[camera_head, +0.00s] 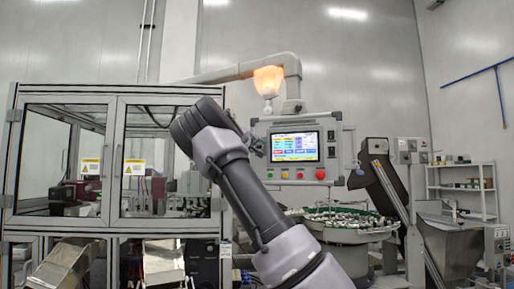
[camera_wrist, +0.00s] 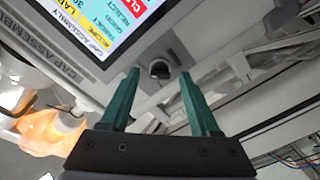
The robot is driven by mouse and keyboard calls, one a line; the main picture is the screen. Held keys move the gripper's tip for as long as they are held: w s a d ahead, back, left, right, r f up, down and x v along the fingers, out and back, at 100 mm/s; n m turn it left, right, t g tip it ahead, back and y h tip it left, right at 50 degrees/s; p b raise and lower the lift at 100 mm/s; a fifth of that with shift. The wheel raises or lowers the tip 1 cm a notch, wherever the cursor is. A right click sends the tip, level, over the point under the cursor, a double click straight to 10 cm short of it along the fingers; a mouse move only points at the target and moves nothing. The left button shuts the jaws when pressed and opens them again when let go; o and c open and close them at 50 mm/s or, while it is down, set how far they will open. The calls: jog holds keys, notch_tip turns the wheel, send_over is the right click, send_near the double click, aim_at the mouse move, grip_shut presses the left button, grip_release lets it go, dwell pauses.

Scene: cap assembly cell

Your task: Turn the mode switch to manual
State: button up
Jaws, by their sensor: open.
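The control panel (camera_head: 345,135) hangs from a pale arm, with a lit touchscreen (camera_head: 296,146) and a row of buttons below it. In the wrist view the touchscreen (camera_wrist: 100,22) fills the top left. A small round dark knob with a metal ring, which looks like the mode switch (camera_wrist: 159,69), sits on the panel beside the screen. My gripper (camera_wrist: 158,76) is open, its two green fingers pointing at the panel on either side of the knob in the picture. I cannot tell if they touch it. The knob's set position is unclear. In the head view my arm covers that area.
A red emergency stop button (camera_head: 320,174) is at the panel's lower right. An orange lamp (camera_head: 268,80) glows above the panel. A glazed machine cabinet (camera_head: 110,232) stands left, and a round green-rimmed part feeder (camera_head: 345,235) sits below the panel.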

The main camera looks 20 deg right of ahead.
jog(key=shift+c, duration=0.3)
grip_shut()
jog(key=shift+n, duration=0.3)
jog(key=n, duration=0.3)
jog(key=shift+n, duration=0.4)
jog(key=n, duration=0.9)
jog(key=shift+f, duration=0.1)
jog(key=shift+n, duration=2.2)
